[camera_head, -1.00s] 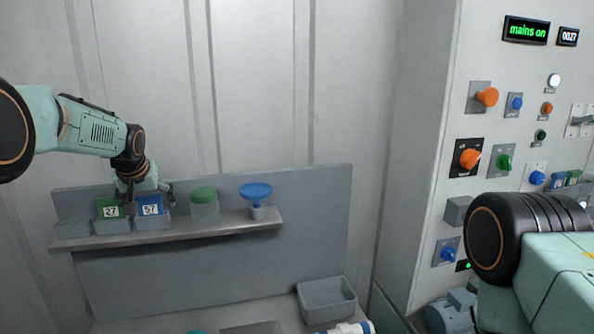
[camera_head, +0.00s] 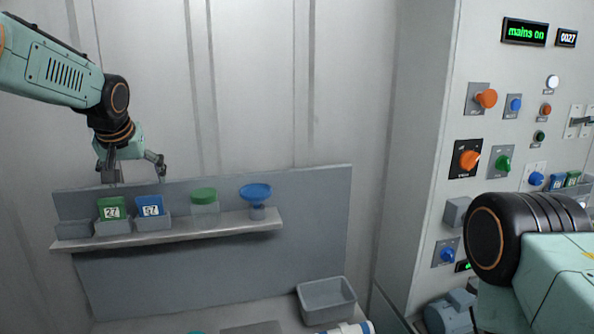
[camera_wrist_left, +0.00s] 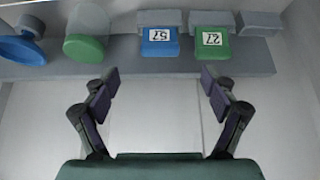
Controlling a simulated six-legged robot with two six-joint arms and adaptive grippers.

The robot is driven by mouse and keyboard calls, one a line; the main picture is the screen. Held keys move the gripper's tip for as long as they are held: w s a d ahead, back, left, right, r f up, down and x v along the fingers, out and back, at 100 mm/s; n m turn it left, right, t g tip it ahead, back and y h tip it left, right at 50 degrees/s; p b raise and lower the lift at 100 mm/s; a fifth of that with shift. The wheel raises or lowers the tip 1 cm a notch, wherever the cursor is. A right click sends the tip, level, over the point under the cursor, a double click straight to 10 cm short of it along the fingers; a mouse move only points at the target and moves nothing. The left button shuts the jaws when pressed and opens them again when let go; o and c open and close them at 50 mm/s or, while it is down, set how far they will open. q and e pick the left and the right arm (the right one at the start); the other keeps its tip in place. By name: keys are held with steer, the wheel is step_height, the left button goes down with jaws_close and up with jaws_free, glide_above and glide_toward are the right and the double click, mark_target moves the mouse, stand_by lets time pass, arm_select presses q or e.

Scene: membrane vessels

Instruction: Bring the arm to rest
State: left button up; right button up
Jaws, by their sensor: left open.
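My left gripper (camera_head: 135,172) is open and empty in the head view, raised above the left part of the shelf. Below it stand a green block marked 27 (camera_head: 111,207) and a blue block marked 57 (camera_head: 150,205), each in a grey holder. In the left wrist view the open fingers (camera_wrist_left: 160,92) point toward the shelf, apart from the blue block (camera_wrist_left: 159,42) and the green block (camera_wrist_left: 212,43). My right arm shows at the lower right of the head view, but its gripper is out of view.
The shelf (camera_head: 180,235) also holds a green-lidded jar (camera_head: 204,202) and a blue funnel-like piece (camera_head: 256,194). A grey bin (camera_head: 327,299) sits lower right. A control panel with knobs and a lit "mains on" display (camera_head: 525,31) stands at right. The wall above the shelf is clear.

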mark_target(148, 199)
arm_select(q)
steer(key=x, duration=1.1)
steer(key=shift+w+f, duration=0.15)
steer(key=shift+f, duration=0.05)
step_height(148, 199, up, 10)
steer(key=shift+f, duration=0.45)
steer(key=shift+d+r, duration=0.1)
steer(key=shift+r, duration=0.05)
